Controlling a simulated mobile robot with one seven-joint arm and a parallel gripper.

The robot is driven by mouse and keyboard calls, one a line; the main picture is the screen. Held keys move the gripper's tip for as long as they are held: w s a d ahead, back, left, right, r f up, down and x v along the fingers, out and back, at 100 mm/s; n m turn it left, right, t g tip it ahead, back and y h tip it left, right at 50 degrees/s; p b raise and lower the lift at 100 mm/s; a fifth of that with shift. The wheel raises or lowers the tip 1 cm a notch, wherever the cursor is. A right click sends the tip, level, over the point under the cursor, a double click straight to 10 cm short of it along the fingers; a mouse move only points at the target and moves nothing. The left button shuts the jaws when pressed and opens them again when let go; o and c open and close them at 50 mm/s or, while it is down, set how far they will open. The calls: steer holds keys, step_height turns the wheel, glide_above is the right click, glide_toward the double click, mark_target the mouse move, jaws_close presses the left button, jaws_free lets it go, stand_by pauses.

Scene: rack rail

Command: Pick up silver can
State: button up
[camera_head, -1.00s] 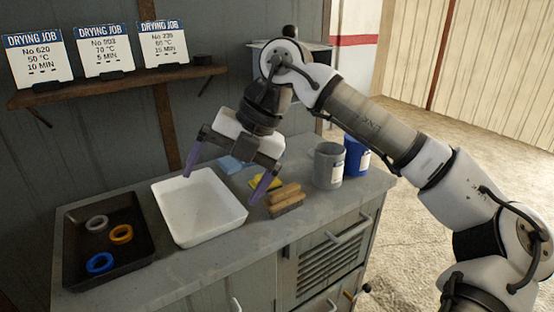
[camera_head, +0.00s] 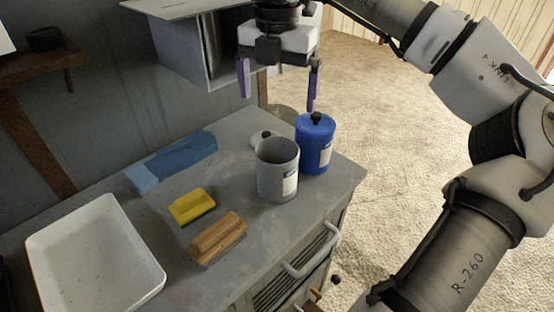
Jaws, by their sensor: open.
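The silver can (camera_head: 276,174) is a grey open-topped cylinder with a white label. It stands upright on the counter near its right end. A blue can (camera_head: 316,150) with a black knob on its lid stands close behind it to the right. My gripper (camera_head: 279,92) is open and empty, with its purple fingers pointing down. In the picture it is above the silver can and the blue can, apart from both. How far it is in depth is hard to tell.
A small grey round lid with a knob (camera_head: 264,139) lies behind the silver can. A wooden brush (camera_head: 218,238), a yellow sponge (camera_head: 192,206) and a blue cloth (camera_head: 178,160) lie to the left. A white tray (camera_head: 40,238) is at far left. A grey wall box (camera_head: 190,45) hangs behind my gripper.

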steer(key=p, duration=0.3)
glide_toward(277, 155)
steer(key=s+f, duration=0.1)
steer(key=f, duration=0.1)
steer(key=s+f, duration=0.1)
steer(key=f, duration=0.1)
steer(key=s+f, duration=0.2)
steer(key=shift+f, duration=0.4)
steer(key=c, duration=1.4)
steer(key=shift+c, duration=0.2)
steer(key=shift+r, duration=0.2)
